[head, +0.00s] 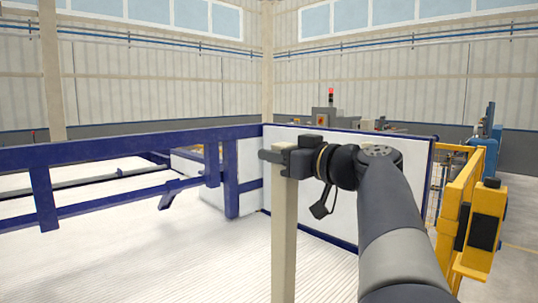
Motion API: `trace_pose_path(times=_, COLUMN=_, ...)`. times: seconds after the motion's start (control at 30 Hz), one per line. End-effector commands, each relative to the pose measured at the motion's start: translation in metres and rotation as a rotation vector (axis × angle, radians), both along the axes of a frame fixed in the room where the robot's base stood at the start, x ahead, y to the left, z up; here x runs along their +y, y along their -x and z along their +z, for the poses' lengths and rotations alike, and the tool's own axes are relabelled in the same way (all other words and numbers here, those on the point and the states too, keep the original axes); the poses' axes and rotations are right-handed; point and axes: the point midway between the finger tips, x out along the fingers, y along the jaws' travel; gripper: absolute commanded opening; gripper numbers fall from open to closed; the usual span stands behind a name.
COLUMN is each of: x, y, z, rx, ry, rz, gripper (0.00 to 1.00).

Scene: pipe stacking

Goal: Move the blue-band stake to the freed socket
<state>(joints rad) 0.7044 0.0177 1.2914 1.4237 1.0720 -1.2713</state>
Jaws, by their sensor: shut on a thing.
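A pale beige upright stake (284,240) stands in the middle of the head view. It runs from my gripper down past the bottom edge, so its lower end is out of view. No blue band shows on the visible part. My gripper (278,157) is shut on the stake at its upper end, reaching it from the right, and hides part of the top. No socket is in view.
A dark blue rail frame (130,148) crosses the left. A white panel with blue edging (340,150) stands behind the stake. A yellow barrier (470,215) is at the right. Pale ribbed floor (150,250) lies open at the lower left.

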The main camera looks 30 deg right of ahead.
Motion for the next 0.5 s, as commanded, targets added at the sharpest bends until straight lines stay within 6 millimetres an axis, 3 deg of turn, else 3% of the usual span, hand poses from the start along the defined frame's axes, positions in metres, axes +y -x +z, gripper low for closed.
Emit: trace_pose_path(times=0.5, x=0.001, y=0.0, z=-0.012, rx=-0.004, ry=0.001, rz=0.0, gripper=0.0)
